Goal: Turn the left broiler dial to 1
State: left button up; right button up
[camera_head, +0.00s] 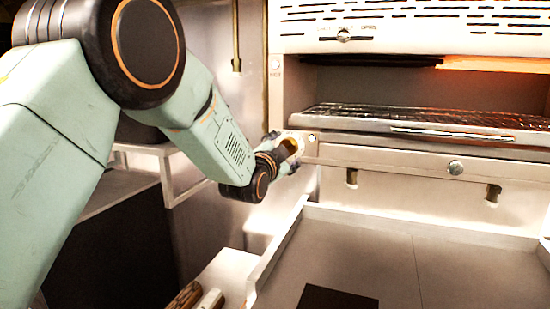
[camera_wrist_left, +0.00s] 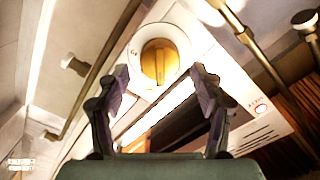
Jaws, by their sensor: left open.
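The broiler (camera_head: 400,158) is a steel unit with a wire rack at the right of the head view. A brass-yellow dial (camera_wrist_left: 160,61) on a round white plate shows in the left wrist view, its raised grip roughly upright in that picture. Small lettering beside the plate is too small to read surely. My left gripper (camera_head: 291,150) is at the broiler's left front edge. In the left wrist view its two dark fingers (camera_wrist_left: 160,76) are spread, one on each side below the dial. The dial appears between and beyond the fingertips, with no clear contact. My right gripper is not in view.
The rack (camera_head: 425,115) lies under a glowing opening. A shallow tray-like surface (camera_head: 370,240) spreads below. Brass rods (camera_wrist_left: 250,42) run right of the dial.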

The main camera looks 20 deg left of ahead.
pick_arm(q)
jog(key=s, duration=1)
jog(key=shift+s+a, duration=0.2)
jog(key=shift+s, duration=0.15)
jog(key=shift+r, duration=0.1)
jog(key=s+f+n+g+b, duration=0.25)
jog(key=s+f, duration=0.25)
jog(key=f, duration=0.6)
jog(key=s+f+n+g+b, duration=0.1)
jog(key=s+f+n+g, duration=0.35)
jog(key=f, duration=0.75)
jog(key=s+f+n+g+b, duration=0.2)
jog(key=s+f, duration=0.3)
jog(key=f, duration=0.6)
jog(key=s+f+n+g+b, duration=0.1)
jog(key=s+f+g+b, duration=0.7)
jog(key=s+f, duration=1.8)
jog(key=s+a+g, duration=0.1)
jog(key=s, duration=0.3)
jog(key=shift+f+n+y, duration=0.3)
jog(key=shift+f+n, duration=0.05)
jog(key=shift+n, duration=0.05)
jog(key=shift+d, duration=0.1)
